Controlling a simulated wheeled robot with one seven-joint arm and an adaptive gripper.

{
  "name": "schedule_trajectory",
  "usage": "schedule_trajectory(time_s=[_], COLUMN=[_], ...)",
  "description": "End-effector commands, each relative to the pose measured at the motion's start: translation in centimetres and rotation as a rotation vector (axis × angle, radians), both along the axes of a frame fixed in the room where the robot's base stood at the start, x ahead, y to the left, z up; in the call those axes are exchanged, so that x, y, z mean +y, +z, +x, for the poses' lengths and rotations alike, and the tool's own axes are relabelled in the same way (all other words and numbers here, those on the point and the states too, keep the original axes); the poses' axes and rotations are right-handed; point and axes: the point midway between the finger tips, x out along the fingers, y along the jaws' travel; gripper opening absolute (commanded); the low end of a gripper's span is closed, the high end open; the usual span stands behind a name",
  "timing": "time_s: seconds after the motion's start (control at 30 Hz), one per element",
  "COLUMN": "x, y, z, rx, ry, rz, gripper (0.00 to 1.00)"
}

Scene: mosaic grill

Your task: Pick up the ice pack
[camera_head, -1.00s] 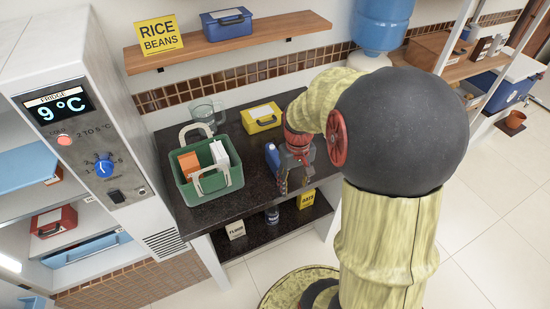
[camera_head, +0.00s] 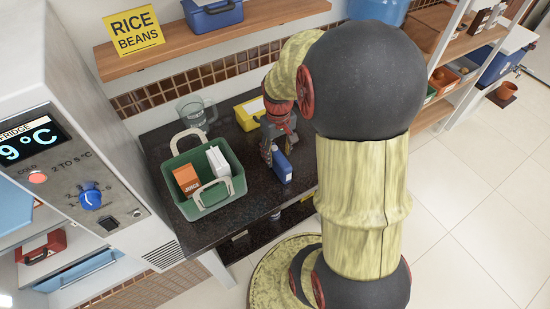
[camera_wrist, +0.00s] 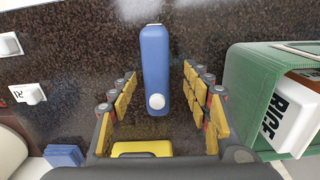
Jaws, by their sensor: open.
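The ice pack looks to be the slim blue block (camera_head: 283,168) with a white cap, standing on the dark counter (camera_head: 245,215) to the right of the green basket. In the wrist view the blue block (camera_wrist: 156,60) lies between my finger pads, with a gap on both sides. My gripper (camera_head: 276,150) is open, pointing down around it from behind. In the wrist view the open fingers of my gripper (camera_wrist: 159,88) flank the block's capped end. The block's far side is hidden in the head view.
A yellow box (camera_head: 246,113) lies behind my gripper, and a clear jug (camera_head: 192,112) stands at the back left. The fridge (camera_head: 120,165) is at left; a wall shelf (camera_head: 220,45) hangs above.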

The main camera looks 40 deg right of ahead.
Motion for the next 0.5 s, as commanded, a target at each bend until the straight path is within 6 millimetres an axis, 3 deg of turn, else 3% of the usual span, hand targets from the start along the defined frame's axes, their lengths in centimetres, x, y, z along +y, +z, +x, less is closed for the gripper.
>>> schedule_trajectory(time_s=[0.37, 0.5], x=[-0.2, -0.5], y=[-3.5, -5.6], z=[0.0, 0.0], rx=[0.002, 0.003], ry=[0.0, 0.0], rz=[0.001, 0.002], gripper=[0.48, 0.48])
